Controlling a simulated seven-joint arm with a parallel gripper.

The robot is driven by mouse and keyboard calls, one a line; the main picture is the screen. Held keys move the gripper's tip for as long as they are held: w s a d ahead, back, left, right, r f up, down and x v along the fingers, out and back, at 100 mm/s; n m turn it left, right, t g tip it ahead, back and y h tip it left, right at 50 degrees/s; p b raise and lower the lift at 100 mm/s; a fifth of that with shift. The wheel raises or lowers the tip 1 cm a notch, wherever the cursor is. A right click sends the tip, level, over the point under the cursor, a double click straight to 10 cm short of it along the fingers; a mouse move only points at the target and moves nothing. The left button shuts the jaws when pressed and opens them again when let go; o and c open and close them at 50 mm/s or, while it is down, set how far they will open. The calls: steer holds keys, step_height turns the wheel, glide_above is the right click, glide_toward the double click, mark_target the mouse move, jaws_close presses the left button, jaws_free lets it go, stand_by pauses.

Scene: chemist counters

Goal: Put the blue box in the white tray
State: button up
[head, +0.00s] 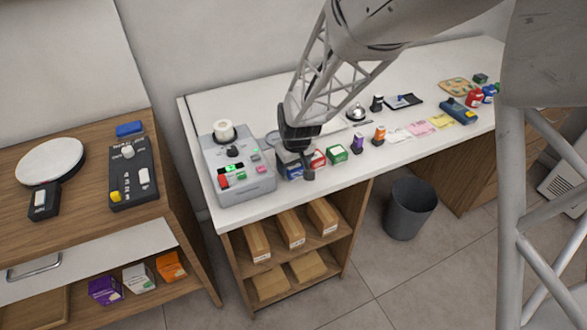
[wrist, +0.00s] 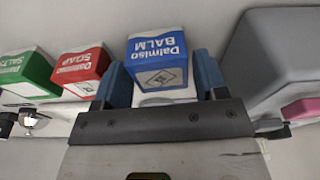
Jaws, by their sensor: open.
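The blue box (wrist: 157,62), labelled "Dalmiso BALM", stands on the white counter. In the head view only part of the blue box (head: 294,173) shows, as my gripper covers the rest. My gripper (head: 297,164) is low over the counter with its fingers pointing down. In the wrist view my gripper (wrist: 161,70) is open, with one finger on each side of the blue box; contact cannot be told. A pale flat thing (head: 333,124) behind my gripper is partly hidden, and I cannot tell whether it is the white tray.
A red box (wrist: 82,70) and a green box (wrist: 28,73) stand beside the blue box. A grey device (head: 240,172) is close on its other side. Small bottles (head: 357,143) and a bell (head: 356,112) stand farther right. A bin (head: 410,209) is on the floor.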

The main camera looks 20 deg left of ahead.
steer(key=shift+f, duration=0.65)
steer(key=c, duration=0.8)
steer(key=shift+r, duration=0.25)
steer(key=shift+r, duration=0.55)
step_height(320, 180, up, 2)
steer(key=shift+r, duration=0.1)
steer(key=s+d, duration=0.3)
steer(key=s, duration=0.1)
steer(key=s+d+r, duration=0.1)
steer(key=s+d, duration=0.2)
steer(key=s, duration=0.1)
steer(key=s+d, duration=0.3)
steer(key=s, duration=0.2)
steer(key=shift+d+r, duration=0.15)
